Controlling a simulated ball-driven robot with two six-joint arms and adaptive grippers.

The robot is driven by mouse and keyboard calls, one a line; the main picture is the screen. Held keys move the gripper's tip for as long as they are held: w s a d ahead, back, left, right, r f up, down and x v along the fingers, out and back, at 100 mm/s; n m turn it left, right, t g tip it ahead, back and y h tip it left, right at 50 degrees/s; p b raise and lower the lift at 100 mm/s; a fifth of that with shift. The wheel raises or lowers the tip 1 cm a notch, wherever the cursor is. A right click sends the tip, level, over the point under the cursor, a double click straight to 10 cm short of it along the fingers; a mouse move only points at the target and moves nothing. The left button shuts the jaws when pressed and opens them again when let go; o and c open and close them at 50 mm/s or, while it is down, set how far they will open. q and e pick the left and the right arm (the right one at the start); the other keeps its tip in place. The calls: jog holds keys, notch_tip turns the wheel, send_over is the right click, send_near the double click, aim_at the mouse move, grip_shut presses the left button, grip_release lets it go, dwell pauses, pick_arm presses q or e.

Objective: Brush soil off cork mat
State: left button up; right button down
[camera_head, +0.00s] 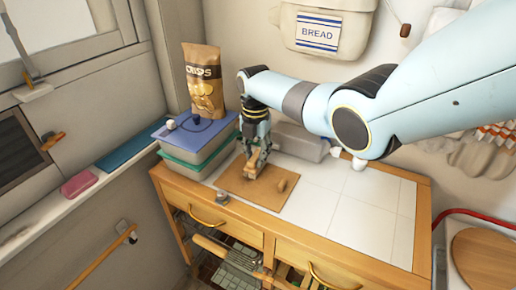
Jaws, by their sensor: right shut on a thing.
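The cork mat (238,187) lies flat on the white tiled top of a wooden cabinet, near its left front. My right gripper (256,166) reaches down over the mat's back part, shut on a small tan, wood-coloured thing (254,171), perhaps a brush. The gripper partly hides it, and I cannot tell whether it touches the mat. A small light-brown piece (283,185) lies on the right part of the mat. I cannot make out loose soil at this size. My left gripper is not in view.
A grey box (301,142) stands behind the mat. The tiled top (345,205) right of the mat is clear.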

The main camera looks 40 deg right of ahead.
aim_at(249, 170)
jog(key=shift+s+a+p, duration=0.4)
jog(key=shift+a+p, duration=0.2)
jog(key=shift+a, duration=0.3)
jog(key=shift+s+a+p, duration=0.35)
jog(key=shift+a+p, duration=0.2)
jog(key=shift+a, duration=0.3)
jog(key=shift+s+a+p, duration=0.3)
jog(key=shift+a+p, duration=0.25)
jog(key=shift+p, duration=0.05)
jog(key=shift+s+a+p, duration=0.2)
jog(key=shift+a+p, duration=0.1)
jog(key=shift+a, duration=0.3)
jog(key=shift+s+a+r+p, duration=0.1)
jog(key=shift+s+a+p, duration=0.25)
jog(key=shift+a+p, duration=0.45)
jog(key=shift+a, duration=0.2)
notch_tip(249, 170, up, 7)
jog(key=p, duration=0.7)
